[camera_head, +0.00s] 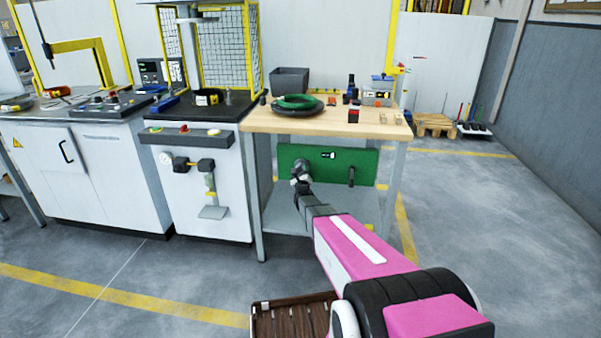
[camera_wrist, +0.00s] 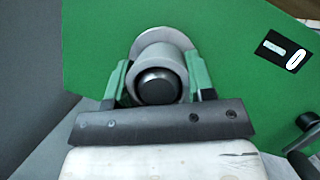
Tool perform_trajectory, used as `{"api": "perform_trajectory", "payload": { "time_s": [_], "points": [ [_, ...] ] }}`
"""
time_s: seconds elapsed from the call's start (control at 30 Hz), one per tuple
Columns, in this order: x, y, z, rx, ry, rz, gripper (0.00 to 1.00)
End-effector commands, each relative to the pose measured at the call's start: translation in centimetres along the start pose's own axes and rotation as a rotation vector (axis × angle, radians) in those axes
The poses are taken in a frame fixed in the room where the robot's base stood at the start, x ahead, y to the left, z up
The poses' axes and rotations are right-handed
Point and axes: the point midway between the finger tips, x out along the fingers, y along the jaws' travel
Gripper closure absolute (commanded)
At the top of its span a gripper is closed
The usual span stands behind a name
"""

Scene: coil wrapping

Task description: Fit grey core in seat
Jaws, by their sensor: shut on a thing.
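The grey core (camera_wrist: 157,60) is a short light-grey cylinder, seen almost end-on in the wrist view, with a dark round end in its middle. My gripper (camera_wrist: 158,80) is shut on it, one green finger at each side. Behind the core is a pale round disc (camera_wrist: 164,36) against the green panel (camera_wrist: 100,50), likely the seat. The core overlaps the disc, and I cannot tell how deep it sits. In the head view my gripper (camera_head: 299,182) is at the left half of the green panel (camera_head: 325,172).
A dark peg (camera_head: 351,176) sticks out of the panel's right side; it also shows at the wrist view's right edge (camera_wrist: 304,146). The wooden table (camera_head: 330,120) above carries a green-and-black coil (camera_head: 297,103). A white machine cabinet (camera_head: 200,200) stands left.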

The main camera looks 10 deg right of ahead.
Motion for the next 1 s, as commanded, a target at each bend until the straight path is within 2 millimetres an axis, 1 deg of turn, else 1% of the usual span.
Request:
{"api": "perform_trajectory", "payload": {
  "time_s": [0.3,0.33,0.4,0.77,0.87,1.0],
  "points": [
    [0.7,0.0,-0.3,0.000,0.000,0.000,0.74],
    [0.6,0.0,-0.2,0.000,0.000,0.000,0.41],
    [0.6,0.0,-0.2,0.000,0.000,0.000,0.21],
    [0.3,0.0,-0.2,0.000,0.000,0.000,0.21],
    [-0.3,0.0,-0.2,0.000,0.000,0.000,0.21],
    [-2.0,-0.1,-0.1,0.000,0.000,0.000,0.21]
  ]
}}
